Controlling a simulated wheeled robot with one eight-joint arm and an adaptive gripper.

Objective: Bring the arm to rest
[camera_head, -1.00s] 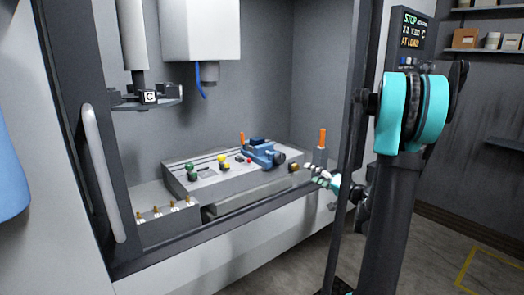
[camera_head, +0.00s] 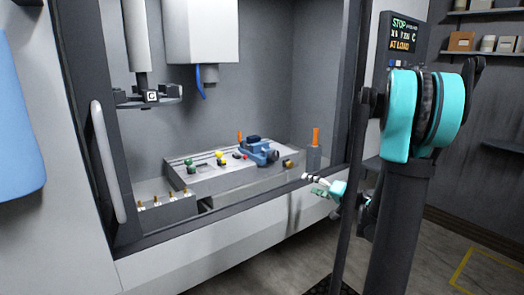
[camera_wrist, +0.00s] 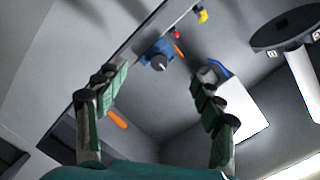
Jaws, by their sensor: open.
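My gripper (camera_head: 313,184) shows small in the head view, in front of the machine's front sill at the right end of the opening. In the wrist view my gripper (camera_wrist: 163,90) has its two fingers wide apart with nothing between them that it holds. My arm rises beside it at the right of the head view and partly hides the machine's door frame. The blue vise (camera_head: 260,152) stands on the machine table, apart from my gripper. It also shows in the wrist view (camera_wrist: 155,52), beyond the fingers.
The machine table (camera_head: 215,182) carries green, yellow and red knobs. An orange-handled thing (camera_head: 315,137) stands at the opening's right end. Door handle (camera_head: 107,160) is at left. A spindle head (camera_head: 195,35) hangs above. A control screen (camera_head: 402,35) is at right. Floor is clear at lower right.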

